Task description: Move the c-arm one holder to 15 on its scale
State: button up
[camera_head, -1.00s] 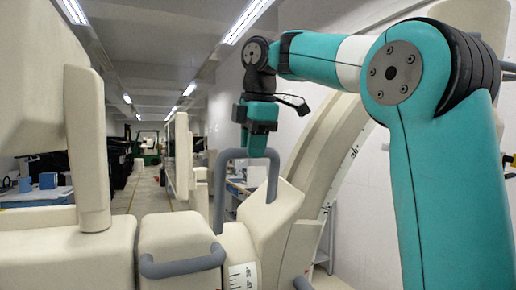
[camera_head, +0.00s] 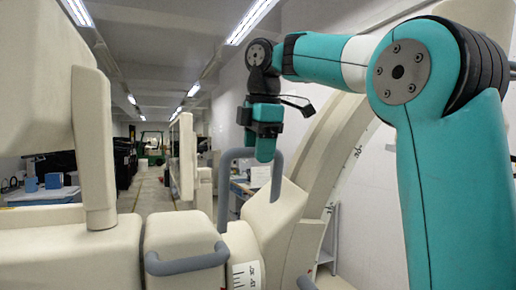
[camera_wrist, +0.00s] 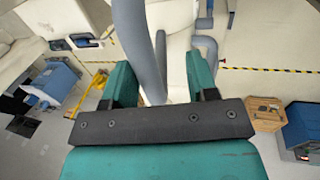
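The cream c-arm holder (camera_head: 270,219) stands in the lower middle of the head view. A grey looped handle (camera_head: 223,190) rises from it. A white scale label (camera_head: 246,273) with dark marks sits below; its reading is too small to tell. The curved c-arm (camera_head: 335,140) rises behind, with more marks along its edge. My gripper (camera_head: 264,158) points down at the top of the looped handle and hides part of it. In the wrist view my gripper (camera_wrist: 163,84) has its fingers apart, with a grey handle bar (camera_wrist: 138,45) between them, nearer the left finger. Contact is unclear.
A second grey handle (camera_head: 187,262) projects from the cream block at the front. A tall cream panel (camera_head: 92,145) stands on the left. A blue-topped table (camera_head: 42,195) and an open aisle (camera_head: 155,195) lie behind. The wrist view shows a wooden stool (camera_wrist: 263,112) at right.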

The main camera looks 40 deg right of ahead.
jog(key=shift+r, duration=0.1)
jog(key=p+v, duration=1.1)
jog(key=v, duration=0.6)
dwell(0.9)
jog(key=shift+s, duration=0.15)
dwell(0.7)
